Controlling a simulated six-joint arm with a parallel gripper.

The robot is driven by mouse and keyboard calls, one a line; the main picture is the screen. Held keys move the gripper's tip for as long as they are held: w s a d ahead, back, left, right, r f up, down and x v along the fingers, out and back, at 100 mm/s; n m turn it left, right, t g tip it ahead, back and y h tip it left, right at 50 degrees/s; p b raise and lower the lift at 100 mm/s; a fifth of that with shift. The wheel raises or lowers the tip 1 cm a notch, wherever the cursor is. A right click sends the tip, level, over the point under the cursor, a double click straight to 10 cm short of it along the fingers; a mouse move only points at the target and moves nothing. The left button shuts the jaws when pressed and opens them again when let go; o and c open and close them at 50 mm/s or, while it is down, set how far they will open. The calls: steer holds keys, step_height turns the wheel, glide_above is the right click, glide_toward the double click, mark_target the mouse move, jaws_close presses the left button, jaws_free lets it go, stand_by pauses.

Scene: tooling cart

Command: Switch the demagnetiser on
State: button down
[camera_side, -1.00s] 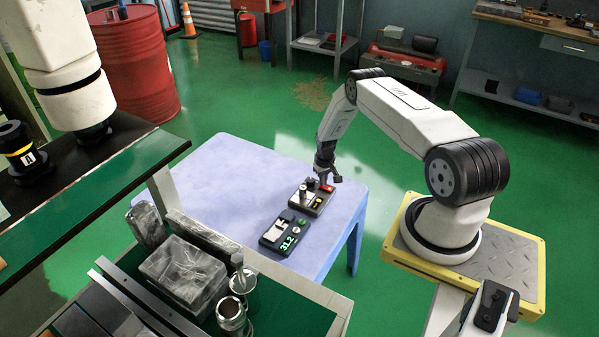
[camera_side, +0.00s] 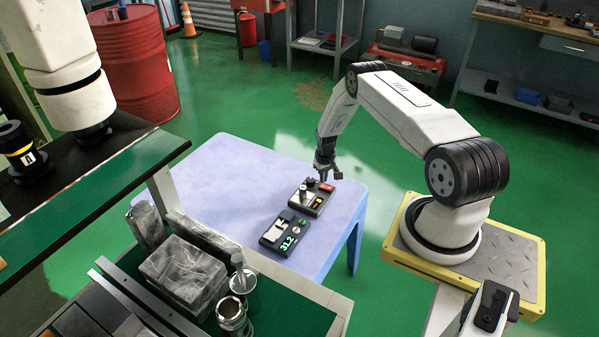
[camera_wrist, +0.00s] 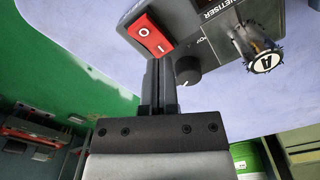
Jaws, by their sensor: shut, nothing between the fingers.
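The demagnetiser (camera_side: 318,207) is a dark box on the pale blue table. Its red rocker switch (camera_wrist: 152,33), marked O and I, fills the top middle of the wrist view, and it also shows in the side view (camera_side: 327,187). I cannot tell which end of the rocker is pressed. My gripper (camera_wrist: 159,62) is shut and empty. Its fingertips are at the I end of the switch, beside a black knob (camera_wrist: 187,71). In the side view my gripper (camera_side: 329,178) is just over the switch end of the box. I cannot tell whether the tips touch it.
A part marked A (camera_wrist: 263,61) stands on the demagnetiser, right of the knob. A second device (camera_side: 273,236) with a green 31.2 display lies in front on the blue table (camera_side: 225,180). A cart with metal parts is at the lower left. The table's left part is clear.

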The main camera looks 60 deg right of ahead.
mark_target(322, 186)
steer(key=shift+r, duration=2.5)
steer(key=shift+r, duration=0.1)
steer(key=w+a+r+n+t, duration=0.1)
steer(key=w+a+r+n, duration=0.25)
steer(key=a+r, duration=1.5)
steer(key=s+a+r+n, duration=0.1)
steer(key=s+a+r, duration=0.4)
steer(key=a, duration=0.3)
steer(key=s+a+r+n+t, duration=0.1)
steer(key=s+a+r, duration=0.4)
steer(key=s+a, duration=0.3)
steer(key=shift+s+a+t, duration=0.3)
